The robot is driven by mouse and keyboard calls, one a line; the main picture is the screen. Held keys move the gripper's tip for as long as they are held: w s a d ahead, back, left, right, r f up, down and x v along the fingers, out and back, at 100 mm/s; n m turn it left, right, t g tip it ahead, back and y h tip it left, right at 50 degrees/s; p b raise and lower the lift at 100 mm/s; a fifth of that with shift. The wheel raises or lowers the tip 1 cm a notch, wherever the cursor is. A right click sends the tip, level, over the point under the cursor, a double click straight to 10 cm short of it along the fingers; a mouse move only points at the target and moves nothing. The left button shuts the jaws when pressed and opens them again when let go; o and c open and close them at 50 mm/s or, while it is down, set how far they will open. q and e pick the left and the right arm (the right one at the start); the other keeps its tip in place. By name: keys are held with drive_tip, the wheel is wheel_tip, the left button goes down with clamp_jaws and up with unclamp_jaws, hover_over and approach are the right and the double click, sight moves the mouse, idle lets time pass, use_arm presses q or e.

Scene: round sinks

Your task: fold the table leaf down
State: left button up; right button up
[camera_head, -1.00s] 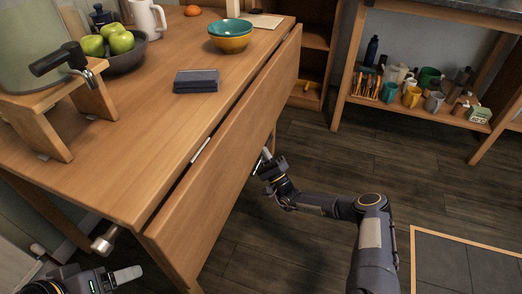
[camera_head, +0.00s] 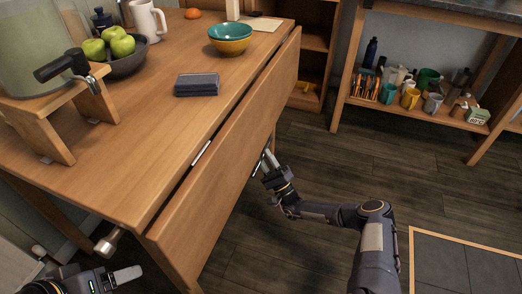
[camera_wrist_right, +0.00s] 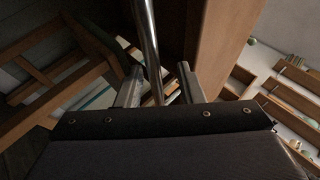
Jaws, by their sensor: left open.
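The wooden table leaf (camera_head: 225,158) hangs steeply down along the right side of the table (camera_head: 150,125), hinged at the table edge. My right gripper (camera_head: 266,162) is just beyond the leaf's outer face, low near its far end. In the right wrist view its two fingers (camera_wrist_right: 160,90) are apart, with a metal rod (camera_wrist_right: 147,45) running between them; I cannot tell whether they touch it. The leaf's wood (camera_wrist_right: 215,45) is beside the fingers there.
On the table are a drink dispenser (camera_head: 35,55), a bowl of green apples (camera_head: 128,62), a dark folded item (camera_head: 197,84) and stacked bowls (camera_head: 231,40). A shelf with mugs (camera_head: 420,105) stands at the back right. The floor (camera_head: 320,170) right of the leaf is mostly clear.

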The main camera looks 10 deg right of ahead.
drive_tip(key=shift+p+v, duration=0.3)
drive_tip(key=shift+v, duration=1.8)
